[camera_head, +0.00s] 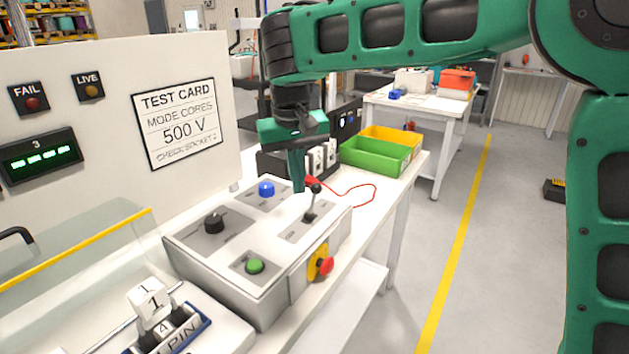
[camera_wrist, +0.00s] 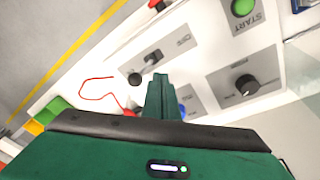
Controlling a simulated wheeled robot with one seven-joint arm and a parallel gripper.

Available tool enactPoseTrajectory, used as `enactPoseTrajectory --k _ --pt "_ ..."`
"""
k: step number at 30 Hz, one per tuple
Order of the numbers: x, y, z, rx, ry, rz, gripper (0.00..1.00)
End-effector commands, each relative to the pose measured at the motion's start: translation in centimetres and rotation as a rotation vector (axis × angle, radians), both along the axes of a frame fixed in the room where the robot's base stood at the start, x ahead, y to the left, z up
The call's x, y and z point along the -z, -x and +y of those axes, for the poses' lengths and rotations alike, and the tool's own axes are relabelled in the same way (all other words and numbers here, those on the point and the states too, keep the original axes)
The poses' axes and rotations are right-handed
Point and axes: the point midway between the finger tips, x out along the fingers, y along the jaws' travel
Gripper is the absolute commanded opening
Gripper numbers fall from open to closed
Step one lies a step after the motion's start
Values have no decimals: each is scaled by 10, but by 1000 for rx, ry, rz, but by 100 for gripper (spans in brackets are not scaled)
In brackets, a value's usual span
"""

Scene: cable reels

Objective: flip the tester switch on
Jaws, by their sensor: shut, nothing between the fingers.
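The grey-white tester box (camera_head: 225,262) stands on the bench. Its lever switch (camera_head: 311,205) has a black ball tip and sits at the panel's far right. In the wrist view the switch (camera_wrist: 150,60) lies ahead and left of the fingertips, its ball end leaning toward my gripper. My gripper (camera_head: 299,187) is shut and empty, pointing down beside the lever on its left. In the wrist view my gripper (camera_wrist: 158,80) shows a small gap to the lever's ball; contact cannot be told from the head view. I cannot read the switch labels.
The panel also carries a blue button (camera_head: 266,189), a black knob (camera_head: 214,222) and a green button (camera_head: 255,266). A red stop knob (camera_head: 326,265) is on the box side. A red cable (camera_head: 358,187) and green bin (camera_head: 378,156) lie behind. The test card (camera_head: 178,122) is left.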

Motion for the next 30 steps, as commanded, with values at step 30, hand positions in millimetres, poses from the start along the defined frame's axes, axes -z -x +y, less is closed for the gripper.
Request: enactPoseTrajectory --k 30 --pt "-27 -2 3 20 -2 -1 0"
